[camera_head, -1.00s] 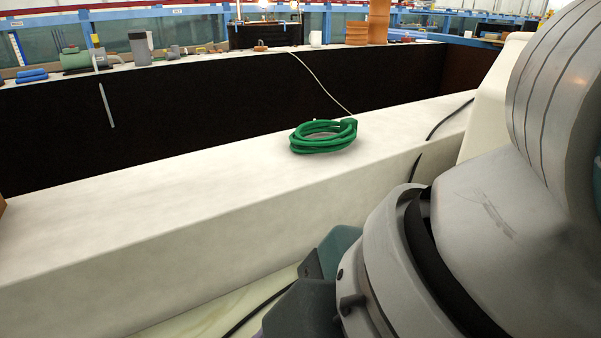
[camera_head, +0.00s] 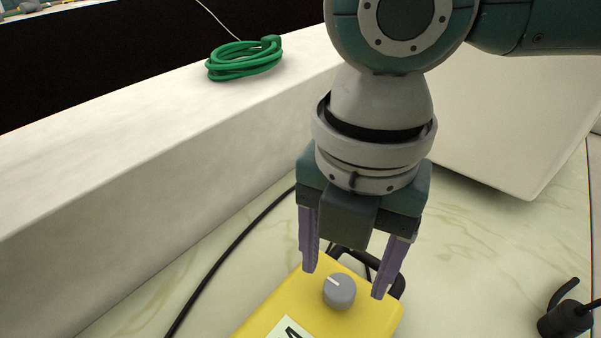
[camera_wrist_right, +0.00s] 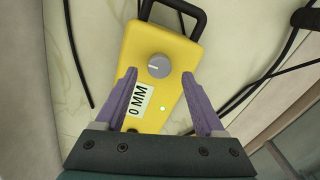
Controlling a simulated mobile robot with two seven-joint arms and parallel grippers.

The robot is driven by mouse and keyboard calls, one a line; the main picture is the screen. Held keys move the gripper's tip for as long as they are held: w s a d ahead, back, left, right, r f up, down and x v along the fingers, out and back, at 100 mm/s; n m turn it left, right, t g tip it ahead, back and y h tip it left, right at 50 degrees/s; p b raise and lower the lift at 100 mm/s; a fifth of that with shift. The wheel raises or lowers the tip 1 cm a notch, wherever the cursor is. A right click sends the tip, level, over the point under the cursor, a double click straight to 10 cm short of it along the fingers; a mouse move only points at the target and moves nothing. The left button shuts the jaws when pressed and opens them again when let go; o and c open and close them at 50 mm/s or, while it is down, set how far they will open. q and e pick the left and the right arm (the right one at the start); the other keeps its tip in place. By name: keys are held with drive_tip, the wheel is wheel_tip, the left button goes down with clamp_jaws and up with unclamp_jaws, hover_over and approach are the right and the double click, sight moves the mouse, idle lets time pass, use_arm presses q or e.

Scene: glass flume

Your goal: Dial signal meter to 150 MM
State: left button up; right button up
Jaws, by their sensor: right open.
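The signal meter is a yellow box (camera_head: 285,303) on the pale marbled surface, cut off by the lower edge of the head view. A grey round dial (camera_head: 339,291) with a white pointer line sits on its top. In the right wrist view the dial (camera_wrist_right: 159,66) shows clear, and a white label (camera_wrist_right: 139,100) on the meter (camera_wrist_right: 172,108) reads "0 MM". My left gripper is not in view.
A black handle (camera_wrist_right: 176,8) stands at one end of the meter. A black cable (camera_head: 222,262) runs along the foot of the white wall (camera_head: 150,165). A coiled green hose (camera_head: 243,60) lies on the wall top. A black object (camera_head: 566,315) lies at right.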

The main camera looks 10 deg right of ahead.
sight(339, 291)
drive_tip(key=shift+f, duration=1.45)
clamp_jaws()
